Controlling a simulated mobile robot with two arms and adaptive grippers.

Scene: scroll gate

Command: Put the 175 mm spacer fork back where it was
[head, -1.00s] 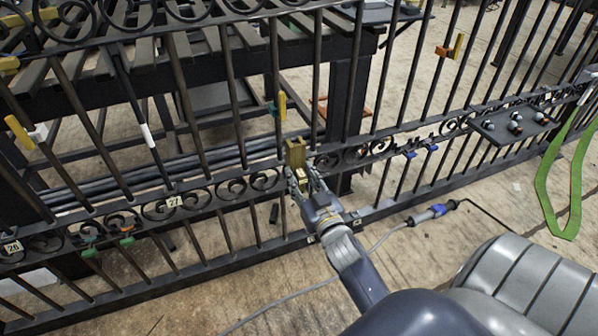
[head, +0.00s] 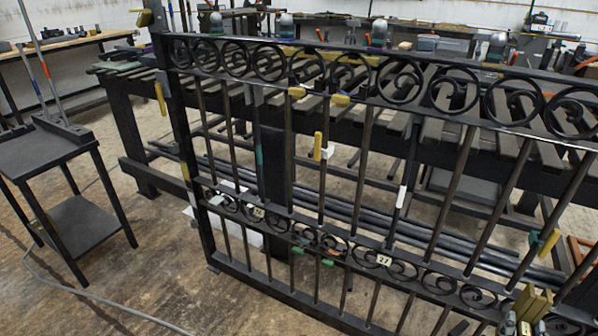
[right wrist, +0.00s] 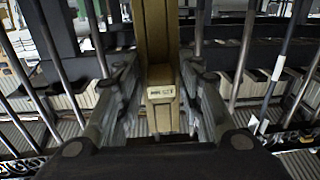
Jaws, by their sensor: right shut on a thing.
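The spacer fork (head: 533,303) is a brass-coloured block at the lower right of the head view, by the gate's (head: 262,210) lower scroll band. In the right wrist view the fork (right wrist: 156,40) stands upright between the fingers, with a small pale label too blurred to read. My right gripper (right wrist: 160,118) is shut on the fork. In the head view only the tip of this gripper (head: 512,324) shows at the bottom edge. The lower end of the fork is hidden by the gripper. My left gripper is not in view.
A small black stand (head: 48,145) with upright rods is at the left, apart from the gate. A slatted bench (head: 440,190) runs behind the gate. Yellow and green clamps (head: 318,146) sit on the bars. The floor (head: 120,225) between stand and gate is mostly clear.

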